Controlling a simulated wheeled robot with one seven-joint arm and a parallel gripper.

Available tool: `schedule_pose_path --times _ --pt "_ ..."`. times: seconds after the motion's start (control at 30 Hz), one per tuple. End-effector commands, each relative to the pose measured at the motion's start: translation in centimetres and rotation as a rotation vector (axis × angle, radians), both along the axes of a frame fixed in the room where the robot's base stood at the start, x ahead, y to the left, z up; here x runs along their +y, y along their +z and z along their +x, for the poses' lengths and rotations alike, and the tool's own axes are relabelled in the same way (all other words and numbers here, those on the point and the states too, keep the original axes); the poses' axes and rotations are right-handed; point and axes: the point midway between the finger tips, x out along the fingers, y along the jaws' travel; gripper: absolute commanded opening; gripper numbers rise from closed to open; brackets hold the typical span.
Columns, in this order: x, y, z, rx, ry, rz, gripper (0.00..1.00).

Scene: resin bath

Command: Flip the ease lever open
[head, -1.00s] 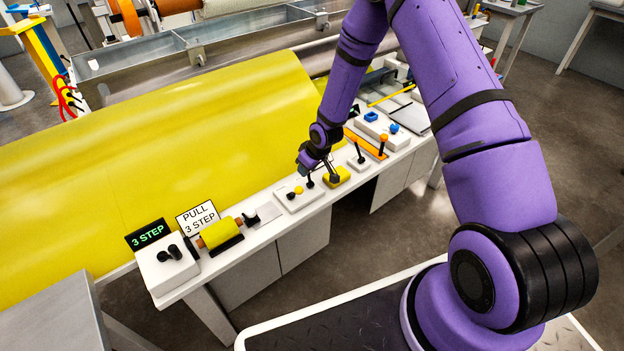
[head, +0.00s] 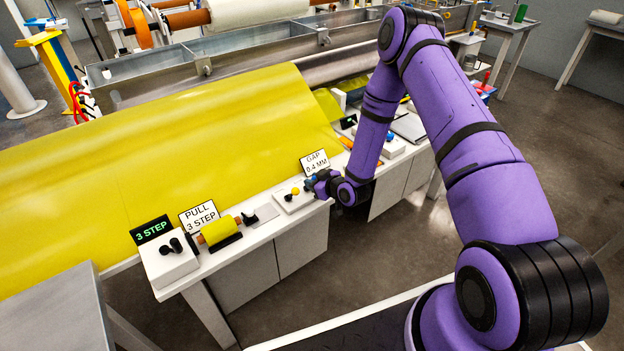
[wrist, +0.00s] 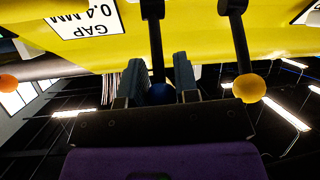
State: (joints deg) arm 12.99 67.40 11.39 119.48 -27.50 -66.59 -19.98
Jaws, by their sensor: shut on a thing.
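My gripper (head: 311,183) reaches in from the right at the white lever box (head: 290,205) on the bench. No label tells which one is the ease lever. My wrist hides part of the box's right side.
A GAP 0.4 MM sign (head: 315,162) stands just behind the gripper. A yellow sheet (head: 180,140) runs behind the bench. To the left are a yellow roll (head: 220,232), a PULL 3 STEP sign (head: 199,216) and a white control box (head: 170,262). Open floor lies in front.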

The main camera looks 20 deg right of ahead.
Motion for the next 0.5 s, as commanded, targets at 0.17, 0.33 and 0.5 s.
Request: schedule_pose_path --times 0.17,0.33,0.5 --pt "-0.13 -0.32 -0.36 -0.04 0.0 0.014 0.0" --pt "-0.15 -0.34 -0.42 -0.058 0.0 0.019 0.0" --pt "-0.15 -0.36 -0.43 -0.06 0.0 0.02 0.0"
